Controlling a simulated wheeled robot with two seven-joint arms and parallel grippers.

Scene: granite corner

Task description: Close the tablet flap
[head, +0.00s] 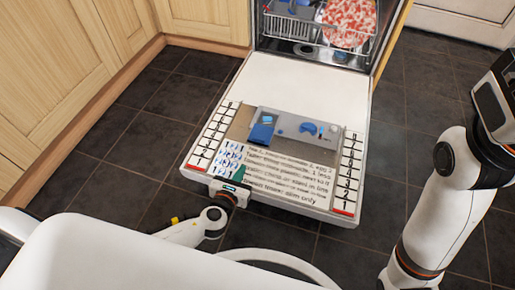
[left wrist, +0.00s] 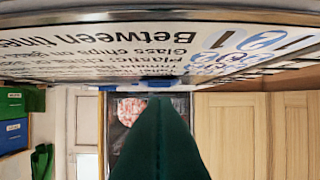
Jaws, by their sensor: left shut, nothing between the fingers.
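The dishwasher door (head: 305,85) is folded down flat. A grey dispenser panel (head: 290,124) is set in its inner face. The tablet flap (head: 262,131) looks like the blue piece at the panel's left end and appears raised. A lighter blue patch shows behind it. My left gripper (head: 236,176) has green fingers, shut and empty, at the door's front edge, nearer to me than the flap and apart from it. In the left wrist view the green fingers (left wrist: 158,120) point forward. A small blue piece (left wrist: 158,83), perhaps the flap, shows beyond their tip. My right gripper is not in view.
A blue dial (head: 308,128) sits on the panel, right of the flap. The dishwasher rack (head: 291,28) holds a red-and-white patterned plate (head: 349,22). Wooden cabinets (head: 60,75) stand at left. Dark tiled floor (head: 140,125) is clear on both sides of the door.

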